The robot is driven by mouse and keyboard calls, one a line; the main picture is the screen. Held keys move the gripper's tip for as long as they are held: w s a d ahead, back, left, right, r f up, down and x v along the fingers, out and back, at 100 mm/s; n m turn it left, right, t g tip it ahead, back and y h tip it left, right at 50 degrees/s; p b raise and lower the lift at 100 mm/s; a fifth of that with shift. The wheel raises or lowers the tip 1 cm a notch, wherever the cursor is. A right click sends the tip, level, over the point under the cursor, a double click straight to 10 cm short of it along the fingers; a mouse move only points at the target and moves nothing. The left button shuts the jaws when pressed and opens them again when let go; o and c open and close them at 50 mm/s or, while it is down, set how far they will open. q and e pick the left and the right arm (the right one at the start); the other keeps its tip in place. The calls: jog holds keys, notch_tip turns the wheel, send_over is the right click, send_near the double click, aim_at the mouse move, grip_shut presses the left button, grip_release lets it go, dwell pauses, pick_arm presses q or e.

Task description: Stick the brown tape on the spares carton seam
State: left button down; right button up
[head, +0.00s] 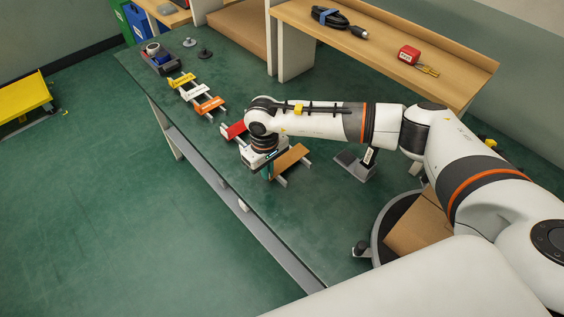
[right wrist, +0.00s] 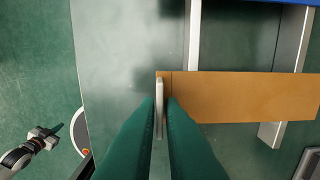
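The brown tape (head: 290,161) is a flat strip lying across two pale bars on the bench. It shows large in the right wrist view (right wrist: 245,97), with a thin pale upright tab (right wrist: 159,108) at its left end. My right gripper (head: 268,172) is down at that end of the strip. In the right wrist view its two green fingers (right wrist: 161,104) stand close on either side of the tab; whether they press on it I cannot tell. A brown cardboard carton (head: 418,226) sits on a round grey stand, partly hidden by my right arm; no label is readable.
A red strip (head: 234,130), an orange strip (head: 210,104) and yellow and white ones lie farther along the bench. A grey angled holder (head: 354,166) stands between the brown tape and the carton. A wooden shelf (head: 455,80) holds a cable and a red item.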

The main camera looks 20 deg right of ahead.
grip_shut()
jog(key=shift+r, duration=0.15)
jog(key=shift+r+p, duration=1.7)
jog(key=shift+r, duration=2.15)
